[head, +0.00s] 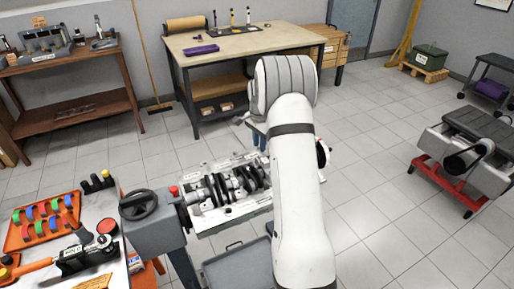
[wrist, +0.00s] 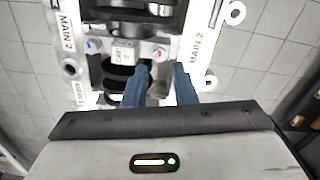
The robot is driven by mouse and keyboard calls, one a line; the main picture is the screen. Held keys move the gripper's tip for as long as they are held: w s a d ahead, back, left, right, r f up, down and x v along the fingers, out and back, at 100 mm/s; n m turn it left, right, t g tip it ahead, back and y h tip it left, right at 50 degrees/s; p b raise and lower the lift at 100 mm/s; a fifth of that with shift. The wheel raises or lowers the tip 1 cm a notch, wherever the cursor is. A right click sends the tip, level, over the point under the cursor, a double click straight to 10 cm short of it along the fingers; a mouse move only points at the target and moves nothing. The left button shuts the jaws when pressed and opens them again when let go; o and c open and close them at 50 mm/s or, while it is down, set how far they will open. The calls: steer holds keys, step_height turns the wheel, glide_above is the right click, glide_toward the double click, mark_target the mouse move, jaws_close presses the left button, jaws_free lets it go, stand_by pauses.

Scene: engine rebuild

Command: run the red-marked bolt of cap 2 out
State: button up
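The bearing cap labelled CAP 2 (wrist: 123,52) sits across the engine block (wrist: 192,45) between two MAIN 2 labels in the wrist view. The red-marked bolt (wrist: 160,53) is at the cap's right end and a blue-marked bolt (wrist: 92,45) at its left end. My gripper (wrist: 162,70) has two blue fingers, spread apart and empty, with the tips just below the red-marked bolt in the picture. I cannot tell how far above the bolt they are.
A handwheel (head: 139,204) stands left of the block. A side bench holds an orange tray (head: 17,238) of coloured parts. A workbench (head: 225,42) stands behind. A red-framed stand (head: 443,180) is at the right, with clear floor between it and my arm.

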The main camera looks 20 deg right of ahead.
mark_target(259, 155)
steer(key=shift+f+p, duration=0.35)
steer(key=shift+f, duration=1.9)
steer(key=shift+c, duration=0.4)
jaws_close()
